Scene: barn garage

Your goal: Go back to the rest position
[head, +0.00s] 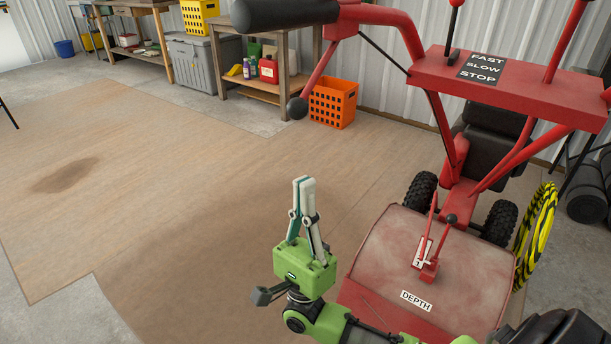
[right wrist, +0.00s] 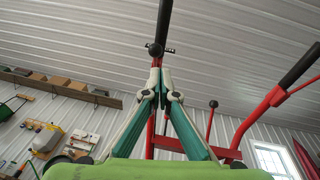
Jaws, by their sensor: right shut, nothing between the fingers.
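My right gripper (head: 304,181) points upward in the middle of the head view, left of the red machine's body. Its fingers are together with nothing between them. In the right wrist view the gripper (right wrist: 157,72) also shows shut, with its fingertips meeting below a black handle grip. My left gripper is in neither view.
A red tiller-like machine (head: 440,260) stands right of my right arm, with depth lever (head: 436,245), wheels and a handlebar grip (head: 285,12). An orange crate (head: 333,102) and workbenches (head: 265,85) stand along the wall. Open wooden floor (head: 150,180) lies to the left.

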